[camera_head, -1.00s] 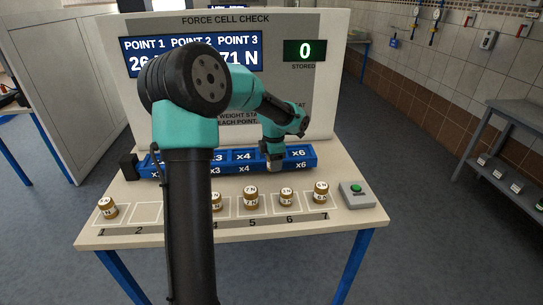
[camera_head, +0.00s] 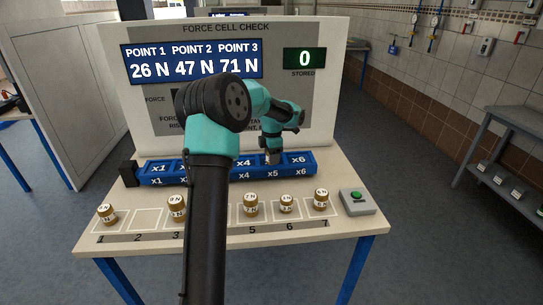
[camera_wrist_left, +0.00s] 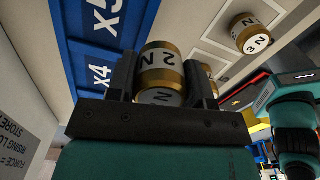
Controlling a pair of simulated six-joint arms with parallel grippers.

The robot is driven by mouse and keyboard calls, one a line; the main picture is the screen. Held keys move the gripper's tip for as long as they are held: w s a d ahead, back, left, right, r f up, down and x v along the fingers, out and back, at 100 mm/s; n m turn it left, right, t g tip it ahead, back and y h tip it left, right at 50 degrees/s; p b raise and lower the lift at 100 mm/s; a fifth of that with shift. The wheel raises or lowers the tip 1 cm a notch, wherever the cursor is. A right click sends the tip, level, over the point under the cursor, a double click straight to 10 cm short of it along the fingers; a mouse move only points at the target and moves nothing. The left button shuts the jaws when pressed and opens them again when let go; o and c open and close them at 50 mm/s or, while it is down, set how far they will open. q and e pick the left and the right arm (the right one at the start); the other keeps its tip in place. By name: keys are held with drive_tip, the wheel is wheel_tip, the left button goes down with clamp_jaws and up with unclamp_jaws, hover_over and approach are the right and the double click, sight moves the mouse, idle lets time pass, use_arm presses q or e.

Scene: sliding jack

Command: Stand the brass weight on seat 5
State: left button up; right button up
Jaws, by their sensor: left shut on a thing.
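My left gripper (camera_head: 271,157) is over the blue block (camera_head: 158,181), at the column marked x5. It is shut on a brass weight with a white band reading 2 N, seen in the left wrist view (camera_wrist_left: 160,68). The fingers grip the weight from both sides, and the x4 and x5 labels show beside it. I cannot tell whether its base touches the block. A front row of pads is numbered 1 to 7. A brass weight (camera_head: 251,206) stands on the pad above number 5. My right gripper is not in view.
Other weights stand at pads 1 (camera_head: 107,214), 3 (camera_head: 177,207), 6 (camera_head: 287,204) and 7 (camera_head: 321,200). Pad 2 (camera_head: 147,219) is bare. My arm hides pad 4. A green-button box (camera_head: 357,200) is at right. The display panel (camera_head: 190,62) stands behind.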

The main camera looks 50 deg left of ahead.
use_arm(q)
drive_tip(key=w+a, duration=0.2)
drive_tip(key=a, duration=0.1)
drive_tip(key=w+a, duration=0.2)
drive_tip(key=shift+w+f, duration=0.1)
drive_tip(key=shift+f, duration=0.15)
drive_tip(key=shift+w+a, duration=0.1)
drive_tip(key=shift+w, duration=0.05)
drive_tip(key=shift+f, duration=1.8)
drive_tip(key=shift+f, duration=0.1)
drive_tip(key=o, duration=1)
drive_tip(key=shift+o, duration=0.2)
wheel_tip(320, 180, up, 12)
